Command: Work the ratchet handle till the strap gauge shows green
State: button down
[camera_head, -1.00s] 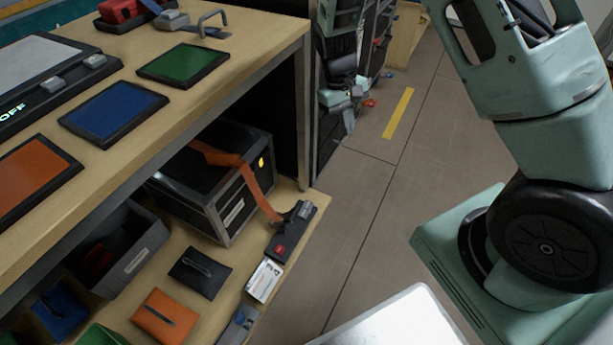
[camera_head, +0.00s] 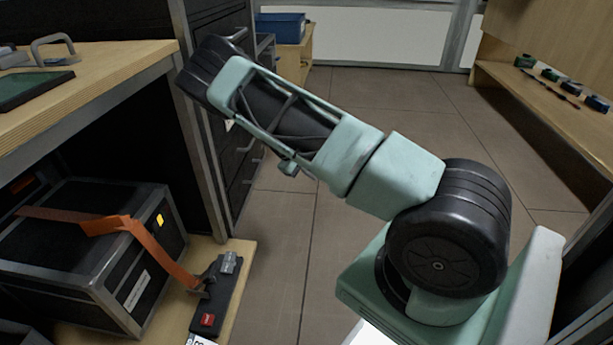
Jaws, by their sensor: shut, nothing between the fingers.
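An orange strap (camera_head: 150,245) runs over a black case (camera_head: 75,250) on the lower shelf and down to a dark ratchet block (camera_head: 222,292) at the shelf's edge. A grey lever-like part (camera_head: 228,263) sits at the block's far end. A small red patch with a pale mark (camera_head: 207,320) shows at its near end; I see no green on it. My arm reaches up and left, well above and right of the ratchet. My gripper is not clearly visible; my arm's links hide that area.
The bench top (camera_head: 110,75) overhangs the case, with a metal post (camera_head: 205,160) at its corner. Black drawers (camera_head: 240,150) stand behind my arm. A blue box (camera_head: 280,27) sits at the back. The floor (camera_head: 400,110) is clear; a right-hand shelf (camera_head: 545,95) holds small items.

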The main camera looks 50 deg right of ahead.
aim_at(208, 273)
jog(key=k, duration=0.65)
jog(key=u, duration=1.65)
jog(key=k+l, duration=0.15)
jog(key=l, duration=0.25)
jog(key=k+l, duration=0.15)
jog(key=l, duration=0.25)
jog(key=k+l, duration=0.15)
jog(key=l, duration=0.25)
jog(key=i+l, duration=0.15)
jog(key=i, duration=0.3)
